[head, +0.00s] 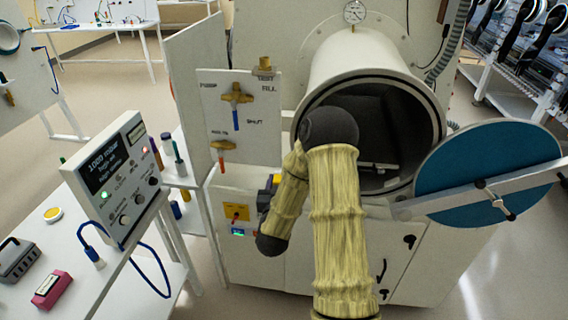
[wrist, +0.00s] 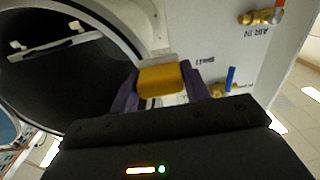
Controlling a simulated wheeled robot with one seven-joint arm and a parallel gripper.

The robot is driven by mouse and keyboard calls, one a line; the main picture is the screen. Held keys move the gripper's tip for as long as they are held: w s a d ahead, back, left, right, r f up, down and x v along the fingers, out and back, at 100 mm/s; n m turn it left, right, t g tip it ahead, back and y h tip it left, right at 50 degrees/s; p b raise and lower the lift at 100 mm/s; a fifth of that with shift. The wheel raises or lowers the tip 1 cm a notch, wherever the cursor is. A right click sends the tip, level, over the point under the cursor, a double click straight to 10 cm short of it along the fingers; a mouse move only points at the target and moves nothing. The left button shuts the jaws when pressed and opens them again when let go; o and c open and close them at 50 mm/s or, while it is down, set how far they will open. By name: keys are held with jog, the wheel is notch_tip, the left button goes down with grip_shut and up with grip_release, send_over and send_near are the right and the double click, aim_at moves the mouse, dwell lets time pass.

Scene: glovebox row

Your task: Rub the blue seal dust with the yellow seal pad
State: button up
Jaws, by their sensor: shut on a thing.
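My gripper (wrist: 160,90) is shut on the yellow seal pad (wrist: 161,78), which sits between the two purple-grey fingers in the wrist view. In the head view the gripper (head: 269,190) is partly hidden behind my arm, left of and below the round chamber mouth (head: 437,130). A small yellow bit of the pad (head: 277,179) shows there. The pad appears apart from the chamber's pale rim (wrist: 112,28). The round door (head: 485,170) stands open at the right with its blue-teal inner face showing. I cannot make out blue seal dust as a separate patch.
A white panel (head: 262,105) with brass valves stands left of the chamber mouth. A bench (head: 95,265) at the left holds a pressure display box (head: 120,170), a yellow disc (head: 53,214) and a pink box (head: 52,290). The door's bar (head: 450,200) juts out at right.

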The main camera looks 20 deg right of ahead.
jog(key=shift+s+d+r+m+h, duration=0.15)
jog(key=shift+d+r+m, duration=0.1)
jog(key=shift+r, duration=0.15)
jog(key=shift+s+d+r+m+h, duration=0.1)
jog(key=shift+r+m+h, duration=0.05)
jog(key=shift+r+m, duration=0.15)
jog(key=shift+w, duration=0.1)
jog(key=shift+w, duration=0.1)
jog(key=p+x, duration=0.2)
jog(key=x, duration=0.3)
jog(key=shift+w+d+f, duration=0.1)
jog(key=shift+w+d, duration=0.2)
jog(key=shift+x, duration=1.05)
dwell(0.6)
jog(key=shift+d, duration=0.1)
jog(key=shift+s+d+b, duration=0.35)
jog(key=shift+s+d, duration=0.25)
jog(key=shift+d, duration=0.2)
jog(key=shift+s+d+b, duration=0.3)
jog(key=shift+s+d, duration=0.35)
jog(key=shift+d, duration=0.15)
